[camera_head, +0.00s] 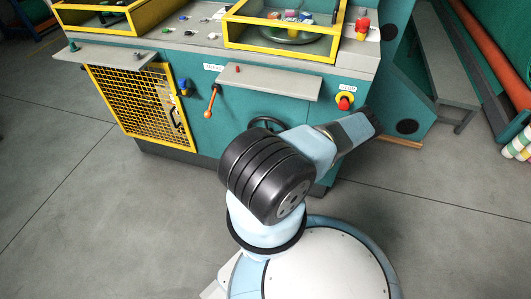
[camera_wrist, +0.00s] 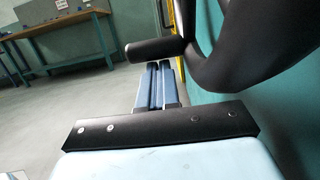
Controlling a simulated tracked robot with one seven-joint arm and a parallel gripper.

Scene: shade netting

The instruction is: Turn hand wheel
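The black hand wheel (camera_head: 266,122) is on the teal machine's front, low and partly hidden behind my arm in the head view. In the wrist view its thick curved rim (camera_wrist: 250,62) fills the upper right, close to the camera. A black cylindrical handle (camera_wrist: 155,49) sticks out to the left beside the rim. My gripper (camera_wrist: 158,68) shows two blue-grey fingers close together, with a narrow dark gap between them. Their tips end at the handle, which lies across them; I cannot tell whether they touch it. My gripper is hidden in the head view.
The teal machine (camera_head: 240,120) carries an orange-handled lever (camera_head: 212,101), a red stop button (camera_head: 344,102), a projecting grey shelf (camera_head: 268,82) and a yellow mesh door (camera_head: 143,108). A grey bench (camera_head: 440,60) stands right. A wooden-topped workbench (camera_wrist: 60,20) is farther off. The grey floor is open.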

